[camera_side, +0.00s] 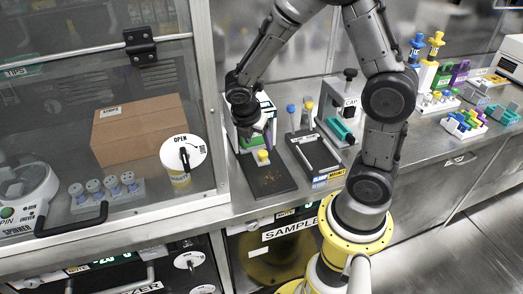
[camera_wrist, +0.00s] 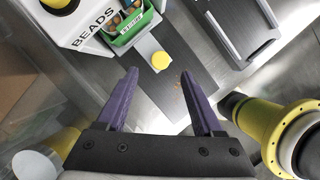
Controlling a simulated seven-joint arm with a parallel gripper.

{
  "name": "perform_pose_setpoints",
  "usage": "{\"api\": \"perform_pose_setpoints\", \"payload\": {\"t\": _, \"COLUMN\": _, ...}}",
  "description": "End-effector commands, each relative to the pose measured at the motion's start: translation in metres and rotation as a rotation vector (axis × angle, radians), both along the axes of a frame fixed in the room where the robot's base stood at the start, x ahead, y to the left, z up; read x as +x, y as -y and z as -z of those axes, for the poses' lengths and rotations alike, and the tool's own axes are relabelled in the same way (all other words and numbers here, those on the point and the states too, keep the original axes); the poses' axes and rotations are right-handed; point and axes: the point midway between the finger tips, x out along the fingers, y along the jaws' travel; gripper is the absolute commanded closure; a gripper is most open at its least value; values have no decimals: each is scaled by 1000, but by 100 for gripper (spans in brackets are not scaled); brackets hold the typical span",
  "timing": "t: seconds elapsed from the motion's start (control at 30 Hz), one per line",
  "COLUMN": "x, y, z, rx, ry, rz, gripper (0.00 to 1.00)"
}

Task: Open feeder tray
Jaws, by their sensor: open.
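The white bead feeder, marked BEADS (camera_wrist: 88,28), stands at the upper left of the wrist view; in the side view its body (camera_side: 266,104) is partly behind my arm. Its green feeder tray (camera_wrist: 136,28) shows brown pieces inside and a label on its front. A round yellow knob (camera_wrist: 160,61) sits in front of the tray; it also shows in the side view (camera_side: 263,156). My gripper (camera_wrist: 158,72) has two purple fingers, spread apart and empty. In the wrist view the knob lies just beyond and between the fingertips. I cannot tell the height gap between them.
A dark mat (camera_side: 268,184) with brown specks lies in front of the feeder. A black tray (camera_side: 318,155) is to its right. The glass-fronted cabinet (camera_side: 130,66) stands close on the left. Colored racks (camera_side: 463,124) are farther right.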

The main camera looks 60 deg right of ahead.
Motion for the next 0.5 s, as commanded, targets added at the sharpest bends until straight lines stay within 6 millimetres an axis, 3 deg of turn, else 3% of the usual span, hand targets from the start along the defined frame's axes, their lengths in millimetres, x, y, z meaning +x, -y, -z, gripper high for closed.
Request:
{"api": "perform_pose_setpoints", "payload": {"t": 0.3, "x": -2, "y": 18, "z": 44, "rx": 1, "ry": -3, "rz": 2, "gripper": 32}}
{"api": "perform_pose_setpoints", "payload": {"t": 0.5, "x": -1, "y": 23, "z": 56, "rx": 2, "ry": -1, "rz": 1, "gripper": 32}}
